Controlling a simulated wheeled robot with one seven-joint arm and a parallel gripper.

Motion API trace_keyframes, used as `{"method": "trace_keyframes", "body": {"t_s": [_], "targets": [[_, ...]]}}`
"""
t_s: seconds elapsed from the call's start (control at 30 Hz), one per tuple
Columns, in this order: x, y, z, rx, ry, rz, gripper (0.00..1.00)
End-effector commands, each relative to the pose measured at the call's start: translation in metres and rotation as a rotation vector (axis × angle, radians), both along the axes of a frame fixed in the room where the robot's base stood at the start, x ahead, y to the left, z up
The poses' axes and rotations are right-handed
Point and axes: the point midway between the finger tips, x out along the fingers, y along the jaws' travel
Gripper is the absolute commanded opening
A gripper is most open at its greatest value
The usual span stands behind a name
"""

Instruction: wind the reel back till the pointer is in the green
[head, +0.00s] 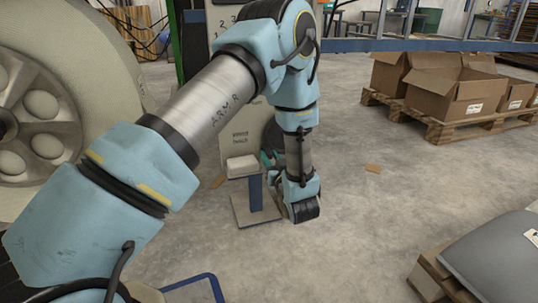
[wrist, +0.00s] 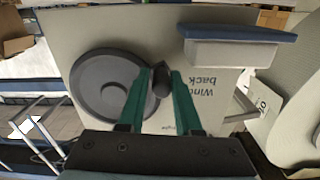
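A pale panel with the words "wind back" (wrist: 205,88) fills the middle of the wrist view, upside down. A grey round crank wheel (wrist: 95,85) with a dark knob (wrist: 161,84) is mounted on it. The green fingers of my gripper (wrist: 163,76) stand on either side of the knob and appear closed on it. In the head view the panel (head: 240,138) is partly behind my arm, and my gripper (head: 268,158) is largely hidden. The big pale reel (head: 75,60) stands at the left. My arm covers part of a numbered plate (head: 225,15). I see neither pointer nor green zone.
A pale block on a blue post (head: 242,167) stands close to my gripper; it also shows in the wrist view (wrist: 235,52). Cardboard boxes (head: 455,95) sit on a pallet (head: 440,127) at right. A grey-topped stack (head: 495,255) is at lower right. The middle floor is mostly clear.

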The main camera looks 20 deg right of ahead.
Motion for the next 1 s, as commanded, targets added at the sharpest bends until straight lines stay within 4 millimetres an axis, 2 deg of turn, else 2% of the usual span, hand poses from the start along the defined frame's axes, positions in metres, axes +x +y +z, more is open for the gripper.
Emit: {"method": "trace_keyframes", "body": {"t_s": [0.03,0.2,0.43,0.57,1.0], "targets": [[0.000,0.000,0.000,0.000,0.000,0.000,0.38],[0.001,0.000,0.001,0.000,-0.003,0.001,0.57],[0.001,0.001,0.002,-0.001,-0.004,0.002,0.57],[-0.007,0.001,0.003,0.000,-0.004,0.001,0.57],[-0.086,0.010,0.004,0.002,-0.002,-0.001,0.57]]}}
